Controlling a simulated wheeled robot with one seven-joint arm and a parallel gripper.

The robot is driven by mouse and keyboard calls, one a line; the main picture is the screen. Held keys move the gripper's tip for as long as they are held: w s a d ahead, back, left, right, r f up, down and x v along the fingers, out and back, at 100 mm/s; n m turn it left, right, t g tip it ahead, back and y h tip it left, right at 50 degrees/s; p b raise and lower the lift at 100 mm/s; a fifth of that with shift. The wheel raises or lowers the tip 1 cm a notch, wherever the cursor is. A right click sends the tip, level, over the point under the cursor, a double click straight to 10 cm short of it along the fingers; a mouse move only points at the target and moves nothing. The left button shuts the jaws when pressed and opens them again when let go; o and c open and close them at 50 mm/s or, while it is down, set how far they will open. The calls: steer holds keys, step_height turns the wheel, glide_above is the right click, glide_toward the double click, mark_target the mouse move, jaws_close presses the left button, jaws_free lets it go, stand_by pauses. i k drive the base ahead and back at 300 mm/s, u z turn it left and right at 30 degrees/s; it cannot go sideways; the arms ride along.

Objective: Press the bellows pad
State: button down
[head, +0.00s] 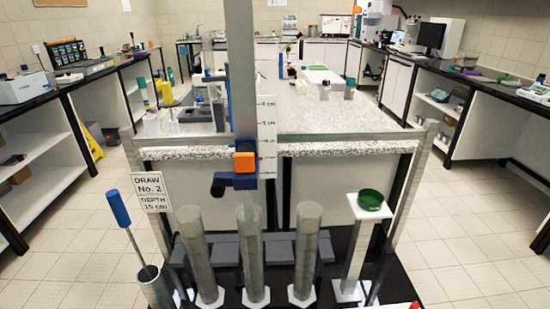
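A dark green round piece (370,200) with a raised rim sits on the white square top (354,205) of a narrow stand at right. It is the most pad-like thing in view, but I cannot tell for sure that it is the bellows pad. Its surface looks clear, with nothing resting on it. My gripper is not in view, so its distance from the green piece and its opening do not show.
Three grey cylinders (252,255) stand before a dark rack. Behind them rises a grey post (240,70) with a scale (267,135) and an orange-and-blue slider (245,165). A sign (151,191) reads "DRAW No. 2, DEPTH 15 cm". A blue-handled tool (119,208) leans in a holder (154,285).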

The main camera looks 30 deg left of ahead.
mark_target(244, 163)
steer(key=z, duration=0.1)
steer(key=i, duration=0.3)
steer(key=u, duration=0.85)
